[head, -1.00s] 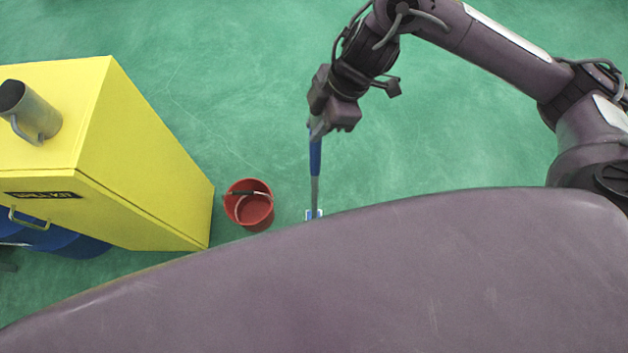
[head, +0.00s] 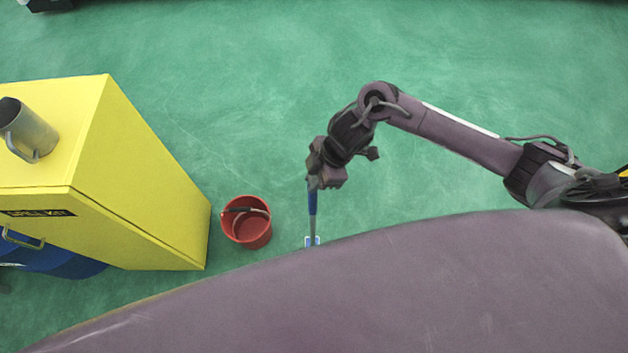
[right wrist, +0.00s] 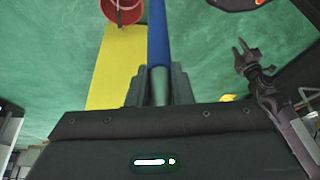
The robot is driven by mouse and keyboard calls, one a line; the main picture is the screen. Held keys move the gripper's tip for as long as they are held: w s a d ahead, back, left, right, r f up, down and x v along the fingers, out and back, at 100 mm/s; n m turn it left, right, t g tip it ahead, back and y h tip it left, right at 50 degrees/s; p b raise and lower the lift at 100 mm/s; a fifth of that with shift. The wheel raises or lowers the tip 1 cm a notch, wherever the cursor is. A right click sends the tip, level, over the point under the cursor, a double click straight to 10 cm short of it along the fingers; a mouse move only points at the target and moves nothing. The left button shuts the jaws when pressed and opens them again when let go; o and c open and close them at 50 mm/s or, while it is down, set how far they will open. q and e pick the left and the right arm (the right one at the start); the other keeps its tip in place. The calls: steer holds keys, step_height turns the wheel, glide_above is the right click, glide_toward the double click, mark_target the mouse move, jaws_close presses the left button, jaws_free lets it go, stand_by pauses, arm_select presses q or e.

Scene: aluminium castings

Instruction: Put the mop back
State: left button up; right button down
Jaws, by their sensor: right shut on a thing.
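The mop's blue and grey handle (head: 312,205) stands about upright in the head view, with part of a pale blue-and-white frame (head: 312,241) at its lower end beside my body's edge. My right gripper (head: 318,181) is shut on the upper part of the handle. In the right wrist view the handle (right wrist: 157,35) runs between the fingers of my right gripper (right wrist: 155,85). My left gripper shows small in the right wrist view (right wrist: 241,48), away from the mop, with its fingers looking apart and empty. My body hides the floor just below the mop.
A red bucket (head: 246,225) stands on the green floor left of the mop. A tall yellow cabinet (head: 145,200) with a grey metal jug (head: 28,133) on top is farther left. The floor above and right is clear.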

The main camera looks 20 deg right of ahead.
arm_select(q)
steer(key=shift+s, duration=0.3)
arm_select(e)
steer(key=shift+f, duration=0.95)
steer(key=c, duration=1.7)
jaws_free()
steer(key=shift+f, duration=0.2)
steer(key=shift+c, duration=0.2)
steer(key=o, duration=0.5)
steer(key=shift+s, duration=0.1)
steer(key=shift+c, duration=0.2)
steer(key=shift+r, duration=0.1)
